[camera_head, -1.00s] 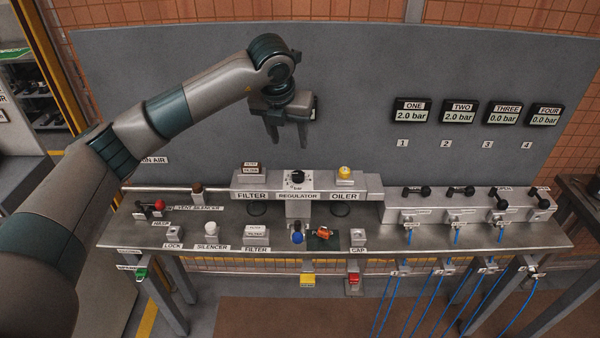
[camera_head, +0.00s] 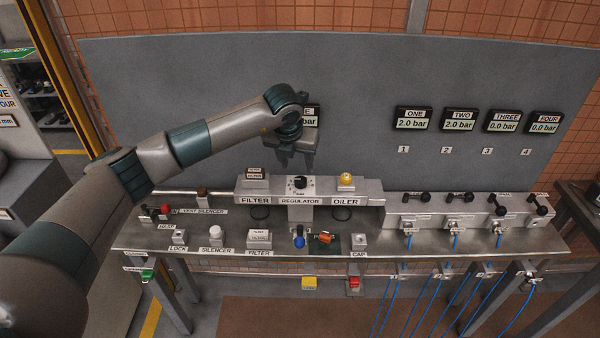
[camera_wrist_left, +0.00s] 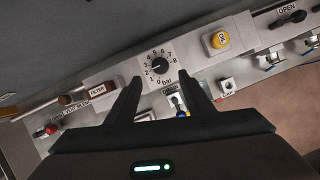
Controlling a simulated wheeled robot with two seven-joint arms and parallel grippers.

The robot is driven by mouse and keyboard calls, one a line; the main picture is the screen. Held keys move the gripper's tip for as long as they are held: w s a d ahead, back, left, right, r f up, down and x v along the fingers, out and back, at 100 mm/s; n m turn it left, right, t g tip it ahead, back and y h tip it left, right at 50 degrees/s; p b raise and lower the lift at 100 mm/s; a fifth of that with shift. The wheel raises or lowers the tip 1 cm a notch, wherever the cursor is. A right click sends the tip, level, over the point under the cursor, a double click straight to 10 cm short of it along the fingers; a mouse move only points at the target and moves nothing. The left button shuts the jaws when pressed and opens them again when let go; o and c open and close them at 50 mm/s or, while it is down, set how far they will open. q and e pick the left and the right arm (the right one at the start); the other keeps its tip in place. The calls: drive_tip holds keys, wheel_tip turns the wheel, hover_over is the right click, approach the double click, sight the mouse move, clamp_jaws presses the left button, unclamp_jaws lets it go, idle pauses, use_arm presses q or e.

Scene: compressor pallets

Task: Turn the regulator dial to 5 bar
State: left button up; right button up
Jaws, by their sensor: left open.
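The regulator dial (camera_head: 299,182) is a black knob on a white scale plate above the REGULATOR label (camera_head: 300,201). In the left wrist view the dial (camera_wrist_left: 159,66) shows numbers around it from 0 to 8 and the word bar; its exact setting is too small to read surely. My left gripper (camera_head: 296,164) is open and empty, pointing down just above and behind the dial in the head view. In the left wrist view its two fingers (camera_wrist_left: 166,84) stand apart with the dial seen beyond their tips. My right gripper is not in view.
The filter unit (camera_head: 256,181) is left of the dial and the oiler with a yellow cap (camera_head: 346,178) is right. Gauges ONE (camera_head: 413,119) and TWO (camera_head: 459,119) read 2.0 bar. Black-handled valves (camera_head: 460,198) line the right. A blue-handled part (camera_head: 299,238) lies on the bench in front.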

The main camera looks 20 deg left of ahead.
sight(300, 179)
use_arm(q)
drive_tip(key=p+x, duration=0.2)
drive_tip(key=x, duration=0.6)
drive_tip(key=shift+w+f+p, duration=0.15)
drive_tip(key=shift+f+p, duration=0.15)
drive_tip(key=shift+p, duration=0.05)
drive_tip(key=c, duration=1)
